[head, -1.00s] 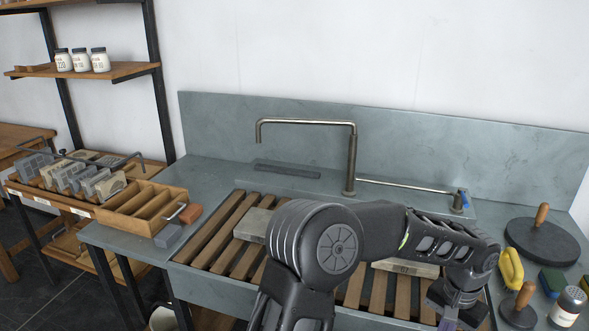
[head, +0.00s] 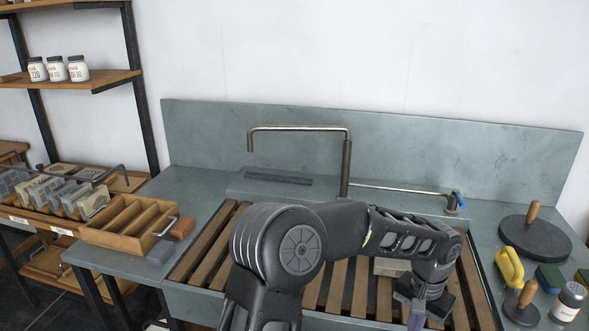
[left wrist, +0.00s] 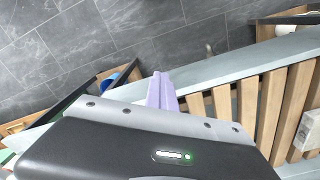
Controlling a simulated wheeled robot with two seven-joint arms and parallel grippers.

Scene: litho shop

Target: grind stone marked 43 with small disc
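The small disc (head: 521,311), dark with a wooden knob, stands on the counter at the right in the head view. A pale stone (head: 391,267) lies on the slats, partly behind my left arm. The left wrist view shows a pale stone (left wrist: 305,137) on the slats at its right edge. No number 43 is readable. My left gripper (head: 416,321) points down over the front slats, left of the small disc and apart from it. Its purple fingers (left wrist: 161,90) look closed together with nothing between them. My right gripper is out of view.
A large disc (head: 535,239), yellow brush (head: 509,266), sponge (head: 550,277) and shaker jar (head: 568,302) crowd the right counter. A tap (head: 346,170) rises behind the slatted sink (head: 333,287). Several stones (head: 62,194) stand in a rack beside a wooden tray (head: 113,241) at left.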

